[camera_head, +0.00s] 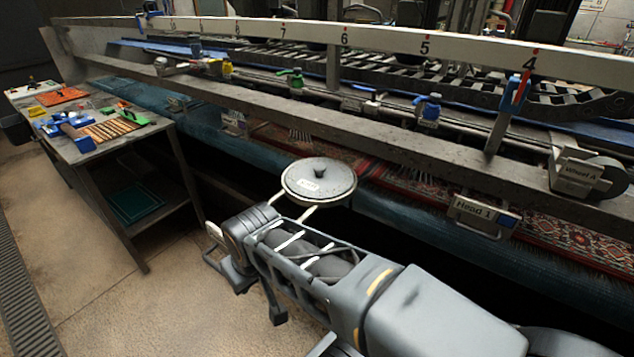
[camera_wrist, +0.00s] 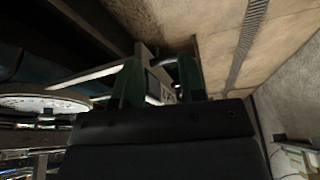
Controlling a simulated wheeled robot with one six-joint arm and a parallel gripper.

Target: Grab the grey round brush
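The grey round brush appears as a flat grey disc (camera_head: 319,182) with a dark knob in its middle and a small white label. It sits in front of the long rail, just beyond my arm in the head view. Its underside is hidden. In the wrist view a pale round disc (camera_wrist: 45,103), seen edge-on at the left, appears to be the same thing. My gripper (camera_wrist: 160,80) shows two dark green fingers standing apart with nothing held between them. The disc lies to the left of the fingers, apart from them. In the head view the fingers cannot be made out.
A long metal rail (camera_head: 400,150) runs across the scene, with a numbered white beam (camera_head: 385,42) behind it. A patterned rug (camera_head: 400,178) lies beneath. A workbench (camera_head: 100,150) with tools stands at the left. The floor (camera_head: 110,300) between bench and arm is clear.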

